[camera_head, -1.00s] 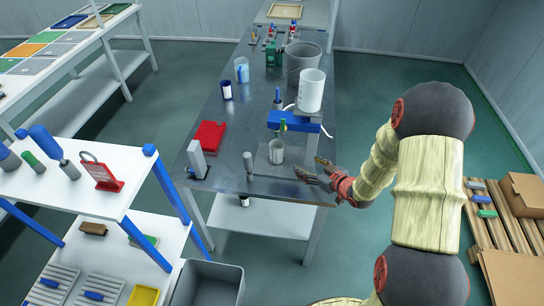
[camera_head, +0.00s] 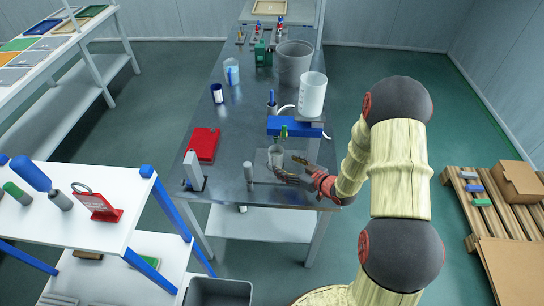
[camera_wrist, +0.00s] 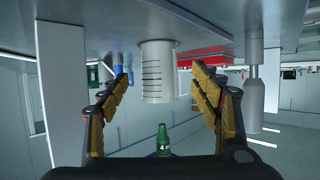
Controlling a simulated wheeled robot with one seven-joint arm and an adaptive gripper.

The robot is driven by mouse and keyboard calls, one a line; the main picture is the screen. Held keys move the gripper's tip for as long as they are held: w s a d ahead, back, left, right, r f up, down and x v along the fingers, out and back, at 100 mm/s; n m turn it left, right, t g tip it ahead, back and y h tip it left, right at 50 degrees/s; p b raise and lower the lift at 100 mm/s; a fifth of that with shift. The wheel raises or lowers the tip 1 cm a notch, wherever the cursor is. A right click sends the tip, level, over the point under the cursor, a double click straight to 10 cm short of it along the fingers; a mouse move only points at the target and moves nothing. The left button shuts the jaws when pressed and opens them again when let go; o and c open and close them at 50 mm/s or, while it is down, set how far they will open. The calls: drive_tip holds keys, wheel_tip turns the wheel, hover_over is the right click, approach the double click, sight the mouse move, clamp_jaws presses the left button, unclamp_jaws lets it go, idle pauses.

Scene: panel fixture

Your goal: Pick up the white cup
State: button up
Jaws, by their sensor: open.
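In the wrist view, which is upside down, the white cup (camera_wrist: 157,72) has dark graduation lines and lies ahead between the fingertips. My gripper (camera_head: 289,168) is open, low over the bench, just to the right and front of the cup. In the wrist view, its fingers (camera_wrist: 163,80) stand on either side with gaps to the cup. Contact is not seen.
A larger white beaker (camera_head: 312,93) stands behind, beside a blue block (camera_head: 295,127). A green-topped item (camera_head: 284,131) is close behind the cup. A red box (camera_head: 203,145) and a grey upright piece (camera_head: 193,172) stand left. The bench between them is mostly clear.

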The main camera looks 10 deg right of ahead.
sight(280, 160)
drive_tip(key=b+x, duration=0.1)
drive_tip(key=x, duration=0.2)
drive_tip(key=b+x, duration=0.1)
drive_tip(key=x, duration=0.3)
drive_tip(key=shift+w+a+r, duration=0.1)
drive_tip(key=shift+w+r, duration=0.05)
drive_tip(key=shift+w, duration=0.1)
drive_tip(key=shift+c, duration=0.2)
drive_tip(key=c, duration=1.5)
drive_tip(key=shift+o, duration=0.2)
drive_tip(key=shift+r, duration=0.15)
